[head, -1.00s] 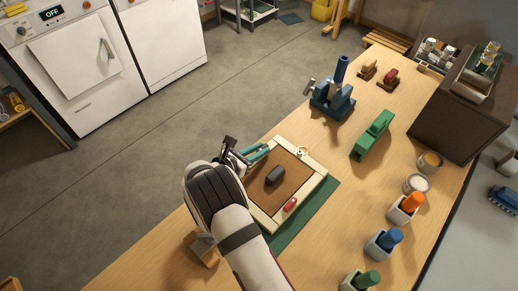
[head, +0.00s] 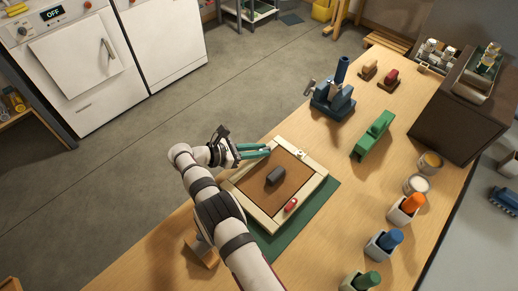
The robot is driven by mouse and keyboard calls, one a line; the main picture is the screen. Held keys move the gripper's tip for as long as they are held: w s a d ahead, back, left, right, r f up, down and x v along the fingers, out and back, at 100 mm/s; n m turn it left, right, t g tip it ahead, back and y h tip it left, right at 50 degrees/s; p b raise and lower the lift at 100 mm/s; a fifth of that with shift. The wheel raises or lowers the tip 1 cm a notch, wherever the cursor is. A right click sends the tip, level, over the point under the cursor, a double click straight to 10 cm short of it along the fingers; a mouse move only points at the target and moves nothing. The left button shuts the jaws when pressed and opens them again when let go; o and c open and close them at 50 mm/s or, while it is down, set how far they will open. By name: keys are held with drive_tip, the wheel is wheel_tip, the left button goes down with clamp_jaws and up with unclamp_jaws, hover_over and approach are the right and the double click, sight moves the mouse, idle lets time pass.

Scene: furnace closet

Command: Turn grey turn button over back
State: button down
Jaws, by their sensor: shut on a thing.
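A pale wooden frame (head: 312,182) lies face down on a green mat (head: 322,207), with a brown back (head: 292,172) inside it. My gripper (head: 262,151) has teal fingers and is at the frame's upper-left rail. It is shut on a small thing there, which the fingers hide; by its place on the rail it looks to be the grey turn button. A red turn button (head: 290,204) sits on the lower-right rail. A dark grey block (head: 275,175) rests on the middle of the back.
A small light metal fitting (head: 301,154) is on the upper-right rail. A blue vise-like tool (head: 333,100) and a green block (head: 373,135) stand beyond the frame. Pots and colored-handled holders (head: 383,243) line the right side. The bench's left edge drops to the floor.

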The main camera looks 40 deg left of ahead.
drive_tip(key=c, duration=0.8)
unclamp_jaws()
drive_tip(key=v, duration=1.2)
drive_tip(key=shift+c, duration=0.3)
